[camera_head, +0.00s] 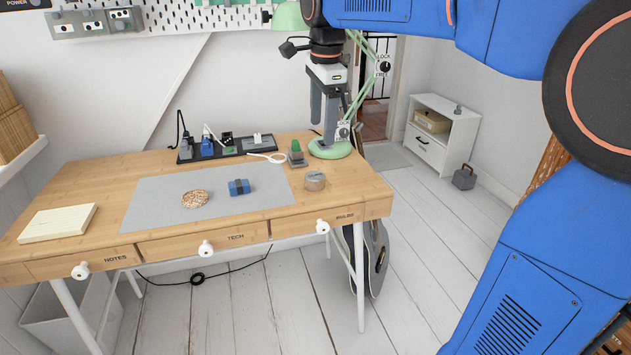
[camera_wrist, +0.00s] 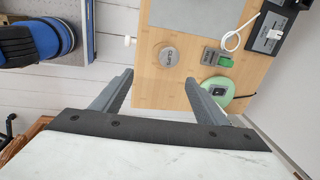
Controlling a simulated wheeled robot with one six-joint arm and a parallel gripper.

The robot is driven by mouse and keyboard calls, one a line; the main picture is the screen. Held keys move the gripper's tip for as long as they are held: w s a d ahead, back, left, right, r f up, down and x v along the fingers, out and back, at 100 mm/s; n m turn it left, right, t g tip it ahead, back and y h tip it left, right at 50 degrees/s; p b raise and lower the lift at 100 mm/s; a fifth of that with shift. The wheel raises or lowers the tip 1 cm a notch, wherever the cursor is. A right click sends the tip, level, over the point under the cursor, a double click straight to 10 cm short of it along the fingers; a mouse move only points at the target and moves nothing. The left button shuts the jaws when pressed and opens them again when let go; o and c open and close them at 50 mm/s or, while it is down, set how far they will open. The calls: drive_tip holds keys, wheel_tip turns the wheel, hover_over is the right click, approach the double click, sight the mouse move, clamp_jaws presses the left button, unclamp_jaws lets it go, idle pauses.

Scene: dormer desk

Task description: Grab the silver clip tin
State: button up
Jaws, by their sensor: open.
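The silver clip tin (camera_head: 315,181) is a small round tin on the wooden desk, right of the grey mat and near the front edge. In the wrist view its round lid (camera_wrist: 169,57) shows lettering and lies just beyond and between my fingertips. My gripper (camera_head: 324,122) points down above the right part of the desk, clear of the tin. It is open and empty, and both fingers (camera_wrist: 160,80) show in the wrist view. Nothing hides the tin.
A green-topped grey item (camera_head: 296,155) stands near the tin, and the green lamp base (camera_head: 329,149) is close behind. A power strip (camera_head: 225,148) lies at the back. A blue item (camera_head: 239,187) and a cork coaster (camera_head: 195,198) lie on the grey mat (camera_head: 150,208).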

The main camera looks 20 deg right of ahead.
drive_tip(key=w+m, duration=0.1)
drive_tip(key=w, duration=0.1)
hover_over(314, 175)
drive_tip(key=s, duration=0.1)
drive_tip(key=shift+m, duration=0.3)
drive_tip(key=f, duration=1.1)
drive_tip(key=shift+a+f, duration=0.2)
drive_tip(key=shift+w+d+f, duration=0.1)
drive_tip(key=shift+w+f, duration=0.1)
drive_tip(key=shift+f, duration=1.15)
drive_tip(key=shift+w+d+f, duration=0.1)
drive_tip(key=shift+w+f, duration=0.05)
drive_tip(key=shift+f, duration=1.15)
drive_tip(key=c, duration=1.2)
